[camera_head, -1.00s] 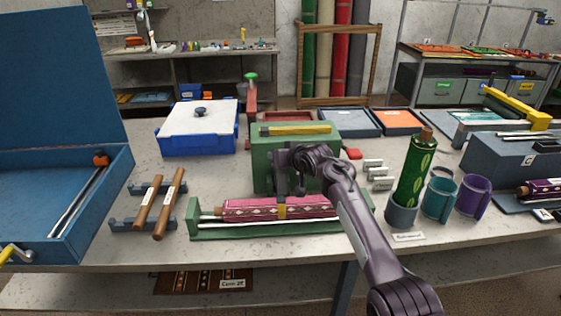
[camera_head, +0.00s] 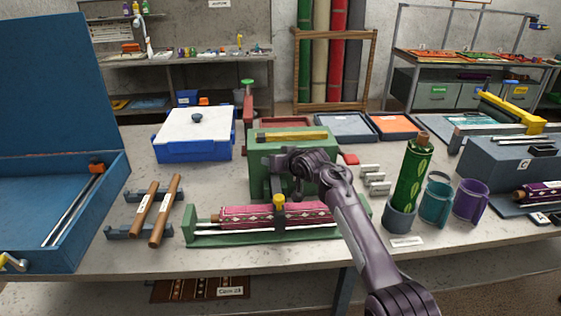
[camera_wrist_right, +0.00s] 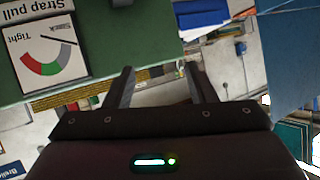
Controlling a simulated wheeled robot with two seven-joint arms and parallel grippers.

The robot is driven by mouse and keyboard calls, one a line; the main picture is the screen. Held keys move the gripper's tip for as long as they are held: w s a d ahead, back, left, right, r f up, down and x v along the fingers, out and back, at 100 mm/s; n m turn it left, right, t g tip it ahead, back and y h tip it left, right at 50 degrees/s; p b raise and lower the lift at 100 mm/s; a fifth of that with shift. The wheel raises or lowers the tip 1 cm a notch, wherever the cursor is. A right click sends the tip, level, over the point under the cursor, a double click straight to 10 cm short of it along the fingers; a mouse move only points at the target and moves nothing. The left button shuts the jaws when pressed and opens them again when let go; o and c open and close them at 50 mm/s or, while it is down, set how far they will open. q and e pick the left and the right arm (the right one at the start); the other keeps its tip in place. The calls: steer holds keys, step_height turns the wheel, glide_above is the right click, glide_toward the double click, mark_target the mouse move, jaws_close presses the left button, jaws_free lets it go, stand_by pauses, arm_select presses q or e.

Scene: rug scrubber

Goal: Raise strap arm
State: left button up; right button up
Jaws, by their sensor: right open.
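A pink patterned rug roll (camera_head: 240,215) lies in a long green cradle (camera_head: 215,238). A dark strap piece (camera_head: 279,217) crosses the roll, with a yellow knob (camera_head: 279,200) at its top. My right gripper (camera_head: 277,190) is just above the knob, in front of the green box (camera_head: 262,168); contact cannot be told. In the right wrist view its two fingers (camera_wrist_right: 158,85) are spread, with nothing visible between them. That view also shows a "Strap pull" gauge (camera_wrist_right: 48,60) on the green box. My left gripper is out of view.
Two wooden rods (camera_head: 165,210) rest on blue supports at left, next to an open blue case (camera_head: 60,200). A blue-and-white box (camera_head: 195,135) stands behind. A green roll (camera_head: 411,175) and two cups (camera_head: 470,203) stand right of my arm.

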steer(key=b+v, duration=0.1)
steer(key=v, duration=0.6)
steer(key=shift+s+d, duration=0.15)
steer(key=shift+s, duration=0.05)
